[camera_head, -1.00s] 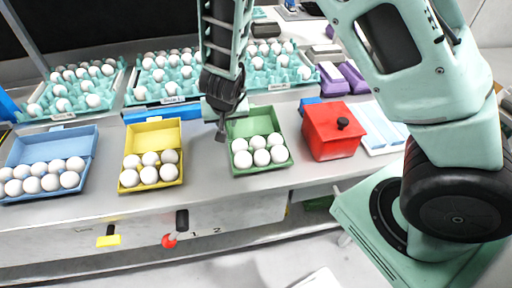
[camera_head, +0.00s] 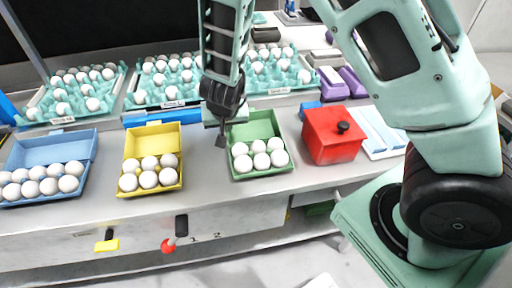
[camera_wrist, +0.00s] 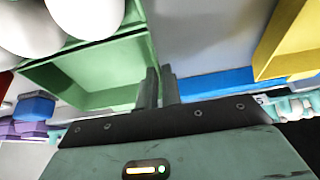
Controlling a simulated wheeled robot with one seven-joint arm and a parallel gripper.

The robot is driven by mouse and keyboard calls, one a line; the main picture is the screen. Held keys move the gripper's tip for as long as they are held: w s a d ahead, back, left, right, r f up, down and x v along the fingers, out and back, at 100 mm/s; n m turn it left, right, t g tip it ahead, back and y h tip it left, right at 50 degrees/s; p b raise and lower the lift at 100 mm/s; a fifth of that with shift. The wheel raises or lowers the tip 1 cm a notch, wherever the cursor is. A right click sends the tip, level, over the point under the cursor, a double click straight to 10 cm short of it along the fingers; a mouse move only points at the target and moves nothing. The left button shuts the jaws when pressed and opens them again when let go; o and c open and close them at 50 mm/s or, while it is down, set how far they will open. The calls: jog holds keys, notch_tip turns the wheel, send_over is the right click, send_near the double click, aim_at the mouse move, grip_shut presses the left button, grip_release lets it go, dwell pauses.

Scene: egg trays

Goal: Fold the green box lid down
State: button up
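The green box (camera_head: 262,176) holds several white eggs in its front part, and its green lid (camera_head: 254,129) stands open at the back. My gripper (camera_head: 221,141) points down just left of the lid, near its left edge. In the wrist view the dark fingers (camera_wrist: 158,88) are close together with nothing visible between them. The green lid (camera_wrist: 100,75) lies beside them there, with eggs at the upper left. I cannot tell whether the fingertips touch the lid.
An open yellow box (camera_head: 152,190) and an open blue box (camera_head: 40,150) with eggs stand to the left. A red box (camera_head: 330,150) with a black knob is close on the right. Teal egg trays (camera_head: 165,100) line the back. Bare counter lies between the yellow and green boxes.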

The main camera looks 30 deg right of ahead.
aim_at(230, 153)
jog(key=shift+c, duration=0.2)
jog(key=shift+s+r+t+b, duration=0.2)
jog(key=shift+r+t+b, duration=0.3)
jog(key=shift+b, duration=0.45)
jog(key=shift+a+r, duration=0.1)
jog(key=shift+s+r+t+h+b, duration=0.3)
jog(key=shift+r+t+b, duration=0.15)
jog(key=shift+b, duration=0.35)
jog(key=shift+s+a+r+t+h+b, duration=0.2)
jog(key=shift+s+r+t+b, duration=0.25)
jog(key=shift+t+b, duration=0.1)
jog(key=shift+s+a+r+t+h+b, duration=0.15)
jog(key=shift+s+r+t+h+b, duration=0.05)
jog(key=shift+s+r+t+b, duration=0.3)
jog(key=shift+c, duration=0.2)
jog(key=shift+s+a+r+t+h+b, duration=0.2)
jog(key=shift+s+t+b, duration=0.2)
jog(key=shift+s+b, duration=0.25)
jog(key=shift+s+a+r+t+h+b, duration=0.1)
jog(key=shift+s+a+r+t+b, duration=0.1)
jog(key=shift+s+t+b, duration=0.3)
jog(key=shift+s+a+f+b, duration=0.1)
jog(key=shift+s+f+b, duration=0.05)
jog(key=shift+s+b, duration=0.2)
jog(key=shift+s+a+t+b, duration=0.15)
jog(key=shift+s+t+b, duration=0.25)
jog(key=shift+s+b, duration=0.05)
grip_shut()
